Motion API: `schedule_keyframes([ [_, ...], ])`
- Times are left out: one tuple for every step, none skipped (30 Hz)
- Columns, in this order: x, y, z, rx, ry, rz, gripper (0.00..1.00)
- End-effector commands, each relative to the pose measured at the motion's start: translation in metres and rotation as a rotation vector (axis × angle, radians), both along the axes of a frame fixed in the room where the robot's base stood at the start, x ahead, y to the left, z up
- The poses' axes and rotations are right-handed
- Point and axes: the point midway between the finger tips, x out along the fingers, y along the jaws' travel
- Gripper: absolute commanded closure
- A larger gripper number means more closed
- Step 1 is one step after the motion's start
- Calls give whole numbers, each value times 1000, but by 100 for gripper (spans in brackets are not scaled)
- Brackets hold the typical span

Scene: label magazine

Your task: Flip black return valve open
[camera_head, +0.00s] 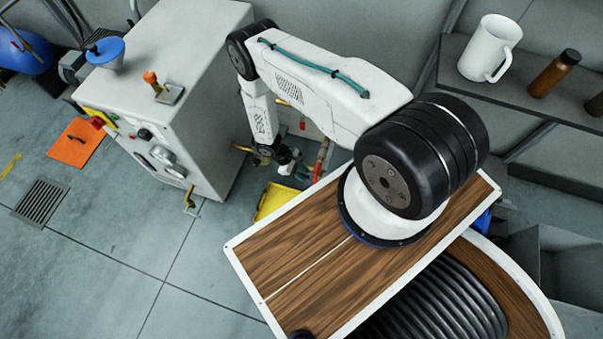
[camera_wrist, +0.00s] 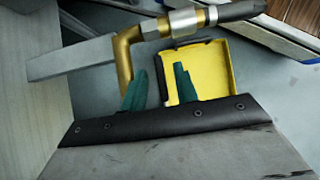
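My gripper (camera_wrist: 160,76) shows two green fingers standing apart in the wrist view, with nothing between them. In the head view my gripper (camera_head: 301,173) is low beside the right side of the grey cabinet. Beyond the fingers in the wrist view is a bent brass pipe (camera_wrist: 123,58) with a silver fitting (camera_wrist: 189,19). A black hose or handle end (camera_wrist: 240,10) continues from the fitting; I cannot tell which. A flat grey bar (camera_wrist: 70,59) meets the pipe from the left. I cannot pick out the black return valve for sure; my arm hides part of that area.
The grey cabinet (camera_head: 215,75) carries an orange-topped lever (camera_head: 153,82) and a blue funnel (camera_head: 105,52). A yellow tray (camera_head: 272,201) lies below; it also shows in the wrist view (camera_wrist: 217,70). A red hose piece (camera_head: 320,160) is close to my gripper.

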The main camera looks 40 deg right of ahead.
Motion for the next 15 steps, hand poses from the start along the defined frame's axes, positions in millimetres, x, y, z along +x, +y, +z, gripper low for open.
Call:
schedule_keyframes([
  [0, 0, 0, 0, 0, 0, 70],
  [0, 0, 0, 0, 0, 0, 70],
  [0, 0, 0, 0, 0, 0, 70],
  [0, 0, 0, 0, 0, 1, 70],
  [0, 1, 0, 0, 0, 1, 70],
  [1, 1, 2, 0, 0, 1, 70],
  [2, 2, 3, 0, -1, 1, 70],
  [4, 3, 5, 0, -1, 1, 70],
  [7, 5, 10, 0, -2, 2, 70],
  [10, 7, 13, 0, -3, 3, 70],
  [12, 9, 17, 0, -3, 3, 70],
  [15, 11, 23, 0, -3, 1, 70],
  [18, 13, 27, 0, -3, 1, 70],
  [21, 15, 31, 0, -3, 3, 70],
  [25, 17, 37, 0, -3, 3, 70],
])
